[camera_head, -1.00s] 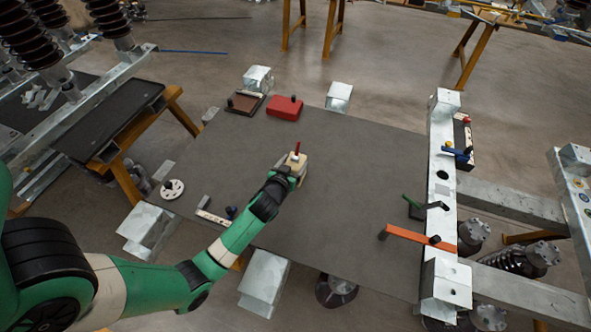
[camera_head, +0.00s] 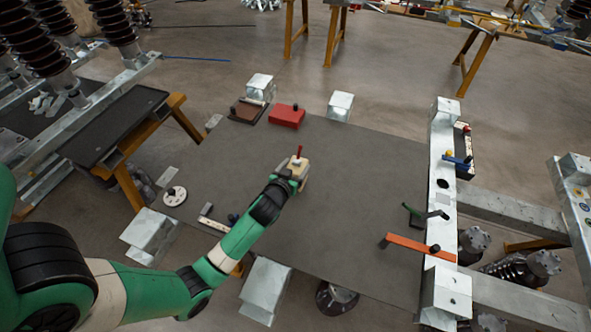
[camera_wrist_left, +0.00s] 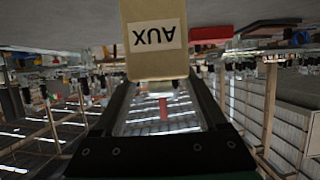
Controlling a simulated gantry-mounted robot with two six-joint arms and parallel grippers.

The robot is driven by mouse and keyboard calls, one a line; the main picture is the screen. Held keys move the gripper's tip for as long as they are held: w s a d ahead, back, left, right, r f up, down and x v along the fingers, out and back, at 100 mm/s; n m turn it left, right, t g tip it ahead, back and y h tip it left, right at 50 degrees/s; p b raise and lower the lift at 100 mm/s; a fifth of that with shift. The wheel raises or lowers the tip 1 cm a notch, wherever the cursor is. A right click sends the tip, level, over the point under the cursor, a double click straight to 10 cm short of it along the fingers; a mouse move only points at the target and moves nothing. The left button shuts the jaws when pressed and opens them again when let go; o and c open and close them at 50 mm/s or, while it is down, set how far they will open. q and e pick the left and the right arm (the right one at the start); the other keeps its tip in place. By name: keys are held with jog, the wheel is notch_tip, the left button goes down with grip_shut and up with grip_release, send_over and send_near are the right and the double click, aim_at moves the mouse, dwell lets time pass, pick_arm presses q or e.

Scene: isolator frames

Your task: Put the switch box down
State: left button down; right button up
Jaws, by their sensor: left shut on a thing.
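The switch box (camera_head: 302,163) is a small beige box with a red lever on top. It is near the middle of the dark grey table (camera_head: 350,190). My left gripper (camera_head: 291,180) is shut on it from the near side. In the left wrist view, the box (camera_wrist_left: 156,62) shows a pale label reading AUX, upside down in the picture. I cannot tell whether its underside touches the table. My right gripper is not in view.
A white disc (camera_head: 174,196) is at the left corner. A metal beam (camera_head: 441,200) and orange bar (camera_head: 415,247) bound the right. Bare table surrounds the box.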

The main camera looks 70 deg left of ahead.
pick_arm(q)
jog(key=s+d+r+p, duration=0.7)
jog(key=d+r+p, duration=0.3)
jog(key=d, duration=0.2)
jog(key=shift+r, duration=0.25)
jog(key=shift+w, duration=0.1)
